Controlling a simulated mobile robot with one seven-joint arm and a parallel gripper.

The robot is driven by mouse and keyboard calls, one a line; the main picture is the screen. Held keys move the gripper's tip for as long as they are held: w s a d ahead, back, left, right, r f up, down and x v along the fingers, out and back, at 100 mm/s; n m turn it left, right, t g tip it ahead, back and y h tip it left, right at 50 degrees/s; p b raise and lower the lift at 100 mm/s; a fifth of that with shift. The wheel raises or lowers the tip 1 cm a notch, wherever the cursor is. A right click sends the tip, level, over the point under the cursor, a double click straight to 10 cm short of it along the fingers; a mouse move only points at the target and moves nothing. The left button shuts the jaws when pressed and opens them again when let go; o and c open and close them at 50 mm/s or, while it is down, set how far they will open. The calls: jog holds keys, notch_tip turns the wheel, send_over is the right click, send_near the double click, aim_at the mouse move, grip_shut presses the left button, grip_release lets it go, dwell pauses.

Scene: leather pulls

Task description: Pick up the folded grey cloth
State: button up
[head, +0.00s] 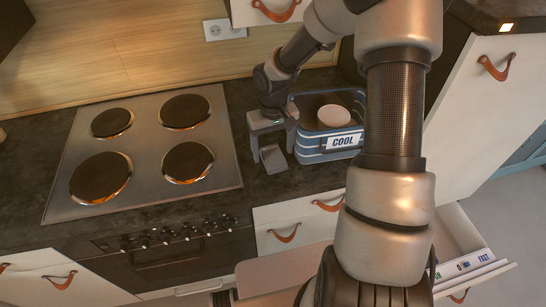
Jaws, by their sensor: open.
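My gripper (272,146) hangs over the dark worktop between the hob and a blue striped box, its fingers apart and pointing down. A small flat grey piece (273,159) lies on the worktop right below and between the fingers. It looks like the folded grey cloth, but it is small and partly covered by the gripper. I cannot tell whether the fingers touch it.
The blue striped box (311,157) labelled COOL stands close right of my gripper, with a pale round thing (333,116) in it. The hob (148,148) is at left. A drawer (462,235) stands open at lower right. My arm hides part of the worktop.

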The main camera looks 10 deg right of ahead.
aim_at(273, 154)
jog(key=shift+f, duration=0.35)
jog(key=c, duration=1.1)
jog(key=shift+c, duration=0.2)
jog(key=shift+r, duration=0.2)
notch_tip(273, 154, up, 10)
jog(key=shift+f, duration=0.1)
